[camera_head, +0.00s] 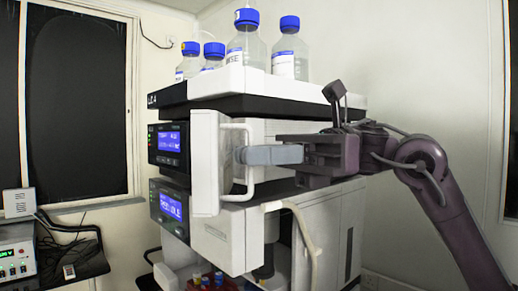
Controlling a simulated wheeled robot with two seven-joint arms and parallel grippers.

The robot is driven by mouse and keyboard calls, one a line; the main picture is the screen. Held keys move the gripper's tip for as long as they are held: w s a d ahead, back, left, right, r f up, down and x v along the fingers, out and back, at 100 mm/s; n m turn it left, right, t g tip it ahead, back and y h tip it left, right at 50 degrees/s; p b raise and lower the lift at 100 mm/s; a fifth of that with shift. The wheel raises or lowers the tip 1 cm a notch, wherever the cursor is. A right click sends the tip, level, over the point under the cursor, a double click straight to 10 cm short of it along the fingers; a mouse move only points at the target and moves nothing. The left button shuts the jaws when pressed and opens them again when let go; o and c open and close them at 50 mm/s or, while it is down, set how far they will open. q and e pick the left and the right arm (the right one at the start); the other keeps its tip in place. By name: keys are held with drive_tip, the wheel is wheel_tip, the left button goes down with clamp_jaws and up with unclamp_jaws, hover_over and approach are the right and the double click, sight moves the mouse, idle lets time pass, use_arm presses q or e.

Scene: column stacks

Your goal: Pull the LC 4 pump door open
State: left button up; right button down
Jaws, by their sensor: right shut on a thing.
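The LC 4 stack (152,99) stands in the middle, its label on the black top tray edge. Its white pump door (205,165) is beside the upper blue display and stands out from the front, seemingly swung open. A white bracket handle (250,185) is on the door's right. My right gripper (247,155) comes from the right, its grey fingers level and shut on the handle bar. The fingers hide the middle of the handle. My left gripper is out of view.
Several blue-capped bottles (247,45) stand on the top tray. A lower unit with a blue display (171,206) and a white front (228,240) is below the door. A pale tube (303,230) hangs at the right. Small capped bottles (207,281) sit at the bottom.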

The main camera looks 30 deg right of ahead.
drive_tip(key=shift+d, duration=0.6)
drive_tip(key=c, duration=1.6)
unclamp_jaws()
drive_tip(key=shift+w, duration=0.1)
drive_tip(key=d, duration=0.8)
drive_tip(key=shift+w+p, duration=0.15)
drive_tip(key=shift+p, duration=0.15)
drive_tip(key=shift+a, duration=0.1)
